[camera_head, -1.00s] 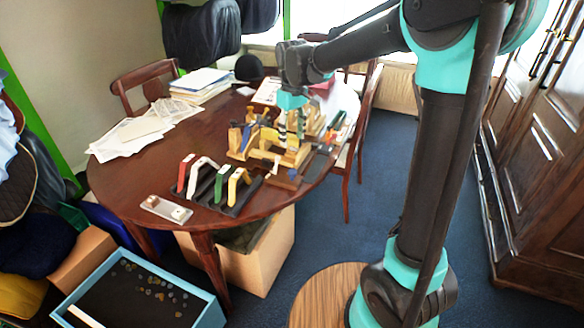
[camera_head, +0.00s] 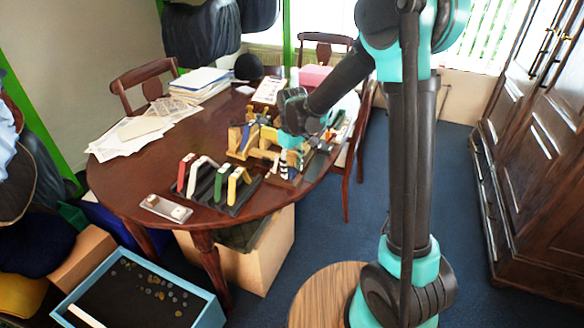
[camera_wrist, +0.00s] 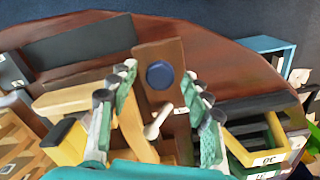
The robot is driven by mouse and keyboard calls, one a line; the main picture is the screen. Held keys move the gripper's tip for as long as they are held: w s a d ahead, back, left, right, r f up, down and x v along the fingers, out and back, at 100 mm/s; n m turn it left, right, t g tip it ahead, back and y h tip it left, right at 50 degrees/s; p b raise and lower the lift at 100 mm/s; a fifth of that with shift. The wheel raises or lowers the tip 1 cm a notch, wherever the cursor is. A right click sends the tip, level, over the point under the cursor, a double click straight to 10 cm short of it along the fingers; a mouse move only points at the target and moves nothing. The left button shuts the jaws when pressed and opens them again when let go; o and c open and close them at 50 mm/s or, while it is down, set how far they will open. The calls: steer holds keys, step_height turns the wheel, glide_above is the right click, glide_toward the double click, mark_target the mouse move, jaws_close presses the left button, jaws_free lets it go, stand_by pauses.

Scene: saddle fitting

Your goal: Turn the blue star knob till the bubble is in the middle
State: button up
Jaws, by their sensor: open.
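A dark blue round knob (camera_wrist: 160,74) sits on a brown wooden board (camera_wrist: 158,50) in the wrist view; its star outline is not clear. My gripper (camera_wrist: 160,88) is open, with one finger on each side of the board and the knob showing between the fingertips, apart from both. A pale spoon-shaped piece (camera_wrist: 157,122) lies below the knob between the fingers. I cannot make out a bubble in either view.
Yellow wooden fixtures (camera_head: 258,138) stand just left of my gripper. A black rack with coloured handles (camera_head: 232,187) and a metal plate (camera_head: 165,207) lie further left. Papers (camera_head: 140,126) cover the table's far left.

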mark_target(292, 170)
steer(key=shift+c, duration=0.6)
jaws_close()
steer(key=n, duration=0.4)
steer(key=shift+n, duration=0.4)
steer(key=shift+o, duration=0.6)
jaws_free()
steer(key=shift+r, duration=0.1)
step_height(292, 170, up, 12)
